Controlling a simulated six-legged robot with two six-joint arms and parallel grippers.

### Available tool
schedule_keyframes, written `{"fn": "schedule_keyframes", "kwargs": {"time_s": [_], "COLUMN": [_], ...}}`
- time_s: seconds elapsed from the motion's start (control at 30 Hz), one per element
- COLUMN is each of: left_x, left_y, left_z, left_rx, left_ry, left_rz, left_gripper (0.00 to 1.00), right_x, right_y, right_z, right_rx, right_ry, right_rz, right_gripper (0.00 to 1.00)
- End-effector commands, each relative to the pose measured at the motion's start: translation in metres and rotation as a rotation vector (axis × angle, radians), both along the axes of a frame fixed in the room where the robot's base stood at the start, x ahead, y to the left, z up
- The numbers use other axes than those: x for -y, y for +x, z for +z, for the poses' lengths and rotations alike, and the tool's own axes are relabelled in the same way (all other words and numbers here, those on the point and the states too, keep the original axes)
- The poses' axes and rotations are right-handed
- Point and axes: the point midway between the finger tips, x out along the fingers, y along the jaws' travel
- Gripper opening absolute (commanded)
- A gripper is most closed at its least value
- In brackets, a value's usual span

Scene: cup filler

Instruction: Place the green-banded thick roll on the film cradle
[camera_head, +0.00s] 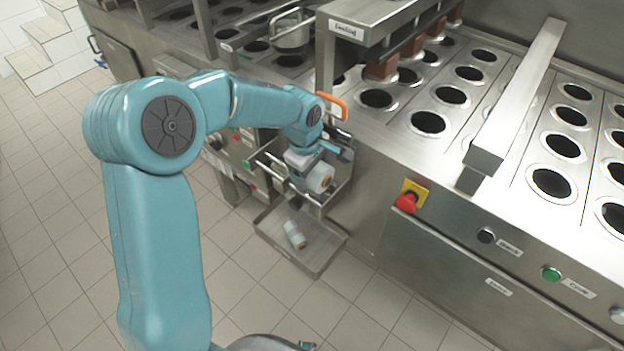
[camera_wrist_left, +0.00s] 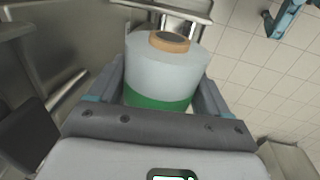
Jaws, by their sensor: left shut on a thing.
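The green-banded thick roll is a pale cylinder with an orange-brown core. In the left wrist view the roll (camera_wrist_left: 165,72) sits between my fingers, its green band towards the palm. My left gripper (camera_wrist_left: 160,88) is shut on it. In the head view the gripper (camera_head: 308,172) holds the roll (camera_head: 321,179) at the metal cradle (camera_head: 341,187) on the machine's end, above a tray. I cannot tell whether the roll touches the cradle, as my gripper hides part of it. My right gripper does not show.
Below, a metal tray (camera_head: 272,241) holds another pale roll (camera_head: 294,235) lying down. The machine's front, with a red stop button (camera_head: 406,203), is to the right. The tiled floor to the left is clear.

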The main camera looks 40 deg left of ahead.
Motion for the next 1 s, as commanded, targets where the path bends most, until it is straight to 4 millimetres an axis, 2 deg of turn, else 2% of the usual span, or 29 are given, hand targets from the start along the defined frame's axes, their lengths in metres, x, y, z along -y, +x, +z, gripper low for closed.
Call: {"fn": "schedule_keyframes", "kwargs": {"time_s": [0.1, 0.2, 0.6, 0.63, 0.7, 0.9, 1.0], "left_x": [0.0, 0.0, 0.0, 0.0, 0.0, 0.0, 0.0], "left_y": [0.0, 0.0, 0.0, 0.0, 0.0, 0.0, 0.0], "left_z": [-0.021, -0.029, -0.034, -0.033, -0.033, -0.032, -0.026], "left_rx": [-0.003, -0.001, 0.001, -0.001, -0.001, -0.001, -0.001], "left_ry": [0.0, 0.0, 0.0, 0.0, 0.0, 0.0, 0.0], "left_rz": [0.0, 0.0, 0.0, 0.0, 0.0, 0.0, 0.0], "left_gripper": [0.34, 0.34, 0.34, 0.84, 1.0, 1.0, 1.0], "right_x": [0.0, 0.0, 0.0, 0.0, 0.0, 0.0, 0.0], "right_y": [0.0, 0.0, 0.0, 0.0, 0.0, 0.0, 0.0], "right_z": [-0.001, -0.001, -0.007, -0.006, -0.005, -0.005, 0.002], "right_rx": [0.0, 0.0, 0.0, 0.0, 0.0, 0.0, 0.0], "right_ry": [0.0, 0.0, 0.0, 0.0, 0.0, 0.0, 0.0], "right_rz": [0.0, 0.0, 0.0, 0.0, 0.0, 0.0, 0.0], "right_gripper": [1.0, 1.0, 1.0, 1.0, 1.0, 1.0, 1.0]}}
